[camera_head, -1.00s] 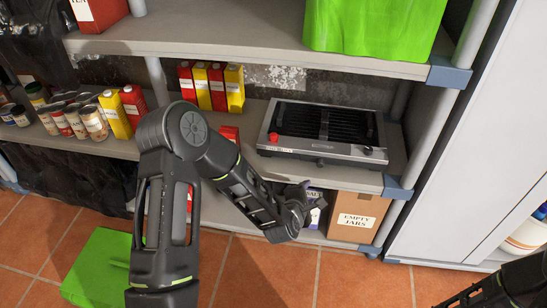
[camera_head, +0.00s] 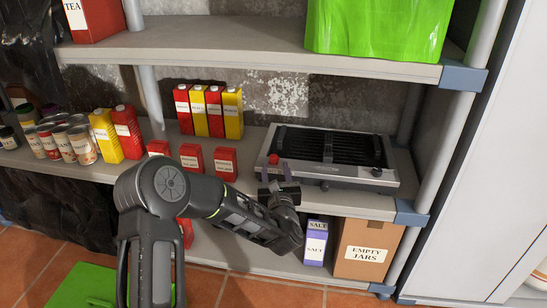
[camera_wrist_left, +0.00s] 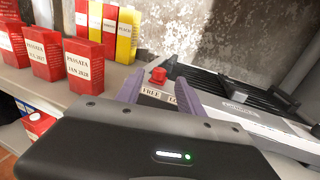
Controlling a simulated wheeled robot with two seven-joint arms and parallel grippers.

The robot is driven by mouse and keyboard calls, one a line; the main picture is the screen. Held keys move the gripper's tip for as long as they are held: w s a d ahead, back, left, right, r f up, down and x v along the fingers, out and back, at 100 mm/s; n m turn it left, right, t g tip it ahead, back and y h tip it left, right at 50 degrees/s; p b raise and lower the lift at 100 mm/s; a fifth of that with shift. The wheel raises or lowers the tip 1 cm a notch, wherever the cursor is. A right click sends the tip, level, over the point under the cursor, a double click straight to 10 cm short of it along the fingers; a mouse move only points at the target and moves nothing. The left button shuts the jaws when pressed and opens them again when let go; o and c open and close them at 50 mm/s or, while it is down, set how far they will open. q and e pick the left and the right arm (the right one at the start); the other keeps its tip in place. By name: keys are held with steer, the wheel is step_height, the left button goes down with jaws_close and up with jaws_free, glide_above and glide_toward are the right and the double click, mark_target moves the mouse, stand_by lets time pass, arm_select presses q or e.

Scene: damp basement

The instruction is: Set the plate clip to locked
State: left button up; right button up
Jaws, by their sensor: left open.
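The contact grill (camera_head: 330,155) is a grey appliance with a dark ribbed plate, on the middle shelf. Its plate clip appears to be the red knob (camera_head: 273,159) at the front left corner. In the left wrist view the red knob (camera_wrist_left: 158,75) stands above a label reading FREE (camera_wrist_left: 151,92), with a second label, partly hidden by a finger, to its right. My left gripper (camera_head: 277,172) is at the grill's front left corner, just in front of the knob. Its purple fingers are apart, either side of the labels, with nothing between them. My right gripper is not in view.
Red passata cartons (camera_head: 190,157) stand left of my gripper, with red and yellow cartons (camera_head: 210,112) behind. A salt box (camera_head: 316,243) and an EMPTY JARS box (camera_head: 366,250) sit below. The upper shelf (camera_head: 270,55) overhangs with a green crate (camera_head: 375,28).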

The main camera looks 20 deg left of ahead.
mark_target(274, 159)
arm_select(q)
steer(key=b+x, duration=0.1)
steer(key=x, duration=0.6)
steer(key=shift+w+f, duration=0.1)
jaws_close()
stand_by(0.3)
stand_by(1.0)
